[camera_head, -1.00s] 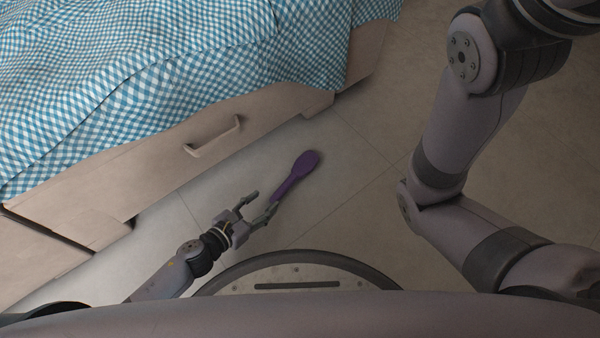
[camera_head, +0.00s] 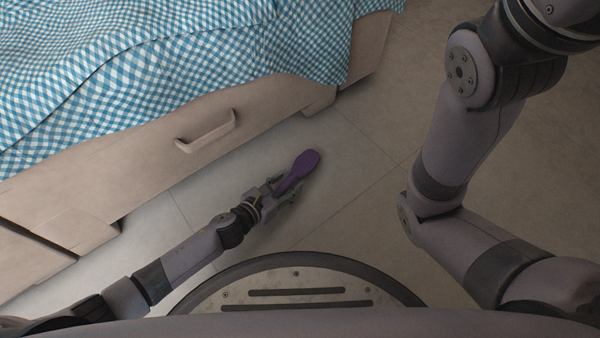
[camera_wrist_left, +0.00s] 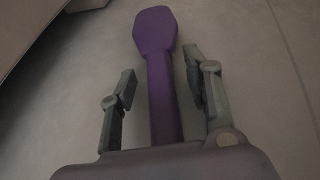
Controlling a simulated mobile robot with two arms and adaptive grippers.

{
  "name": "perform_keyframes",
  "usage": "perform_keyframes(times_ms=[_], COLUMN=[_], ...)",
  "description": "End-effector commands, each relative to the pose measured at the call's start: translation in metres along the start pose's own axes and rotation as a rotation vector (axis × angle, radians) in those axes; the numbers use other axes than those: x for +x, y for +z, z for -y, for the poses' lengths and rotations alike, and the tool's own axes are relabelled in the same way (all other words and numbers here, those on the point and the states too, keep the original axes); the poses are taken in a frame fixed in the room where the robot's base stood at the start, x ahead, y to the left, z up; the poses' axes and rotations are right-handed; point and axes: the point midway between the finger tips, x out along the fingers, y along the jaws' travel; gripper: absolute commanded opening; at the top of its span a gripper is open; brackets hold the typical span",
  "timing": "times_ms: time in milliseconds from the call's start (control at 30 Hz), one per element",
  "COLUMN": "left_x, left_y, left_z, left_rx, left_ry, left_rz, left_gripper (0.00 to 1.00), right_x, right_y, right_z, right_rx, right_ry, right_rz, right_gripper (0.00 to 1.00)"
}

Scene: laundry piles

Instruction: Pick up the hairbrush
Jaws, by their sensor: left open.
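A purple hairbrush (camera_head: 305,163) lies on the tiled floor beside the bed, its broad head pointing away from me to the upper right. My left gripper (camera_head: 284,188) is open, with its fingers on either side of the handle. In the left wrist view the hairbrush (camera_wrist_left: 158,60) runs lengthwise between the two fingers of my left gripper (camera_wrist_left: 158,88), with gaps on both sides. The handle's near end is hidden behind the gripper body. My right arm shows at the right of the head view, but its gripper is out of the picture.
A bed with a blue and white checked cover (camera_head: 160,70) and a wooden drawer base (camera_head: 130,180) stands at the left. A drawer handle (camera_head: 207,133) sticks out near my left arm. The floor (camera_head: 365,190) right of the hairbrush is clear.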

Motion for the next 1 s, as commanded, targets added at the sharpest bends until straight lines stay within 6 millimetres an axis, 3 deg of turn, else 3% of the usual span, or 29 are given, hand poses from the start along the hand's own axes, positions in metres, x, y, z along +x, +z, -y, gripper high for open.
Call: perform_keyframes(times_ms=[200, 833, 1000], left_x=[-0.0001, -0.0004, -0.0004], left_y=[0.0007, 0.0006, 0.0006], left_z=[0.0001, -0.0001, -0.0001], left_rx=[-0.001, 0.000, 0.000], left_ry=[0.000, 0.000, 0.000], left_rz=[0.000, 0.000, 0.000], left_gripper=[0.44, 0.02, 0.00], right_x=[0.0006, 0.0005, 0.0005], right_y=[0.0004, 0.0008, 0.0008], right_z=[-0.0002, -0.0003, -0.0004], right_rx=[0.000, -0.001, -0.001], right_ry=[0.000, 0.000, 0.000], right_rz=[0.000, 0.001, 0.001], right_gripper=[0.32, 0.32, 0.32])
